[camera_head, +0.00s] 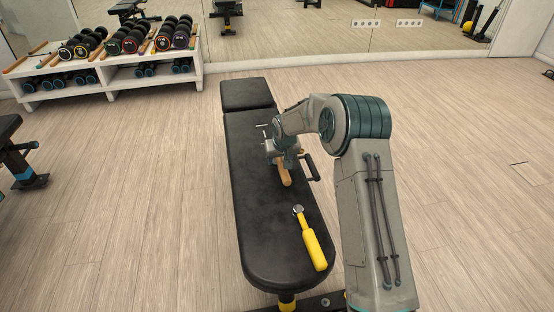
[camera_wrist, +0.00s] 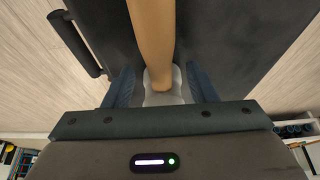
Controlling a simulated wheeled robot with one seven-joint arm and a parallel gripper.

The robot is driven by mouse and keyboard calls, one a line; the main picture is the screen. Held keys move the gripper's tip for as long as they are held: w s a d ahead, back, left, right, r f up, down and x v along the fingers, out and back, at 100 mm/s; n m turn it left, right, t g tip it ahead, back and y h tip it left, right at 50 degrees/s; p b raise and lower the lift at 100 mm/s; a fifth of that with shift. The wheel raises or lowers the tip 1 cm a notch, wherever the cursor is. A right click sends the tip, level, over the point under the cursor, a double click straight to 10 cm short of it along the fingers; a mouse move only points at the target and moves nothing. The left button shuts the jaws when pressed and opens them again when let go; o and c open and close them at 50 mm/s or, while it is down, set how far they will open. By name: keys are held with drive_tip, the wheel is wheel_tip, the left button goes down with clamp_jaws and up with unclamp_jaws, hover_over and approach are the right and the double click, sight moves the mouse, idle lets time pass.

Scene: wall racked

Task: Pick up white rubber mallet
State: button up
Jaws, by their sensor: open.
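The mallet lies on the black padded bench (camera_head: 265,215). Its wooden handle (camera_head: 285,173) shows below my gripper (camera_head: 282,156) in the head view; the gripper hides its head there. In the wrist view, the handle (camera_wrist: 152,35) runs from the top edge down to the pale whitish head (camera_wrist: 164,92). My gripper (camera_wrist: 160,72) is open, with one blue-grey finger on each side of the mallet where handle meets head. Gaps show between the fingers and the mallet. The head's lower part is hidden behind the gripper body.
A yellow-handled tool (camera_head: 312,246) lies nearer on the bench. A black side handle (camera_head: 312,168) sticks out at the bench's right. A white rack (camera_head: 108,78) with dumbbells stands at the back left. Wooden floor (camera_head: 140,200) left of the bench is clear.

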drive_tip(key=shift+x, duration=0.95)
drive_tip(key=shift+r, duration=0.15)
clamp_jaws()
drive_tip(key=shift+r, duration=0.55)
wheel_tip(320, 180, up, 4)
drive_tip(key=shift+d+f+p, duration=0.1)
drive_tip(key=shift+d+p, duration=0.05)
drive_tip(key=shift+p, duration=0.95)
drive_tip(key=w+d+r+p, duration=0.2)
drive_tip(key=d+r, duration=0.4)
drive_tip(key=d, duration=0.5)
drive_tip(key=shift+p, duration=0.65)
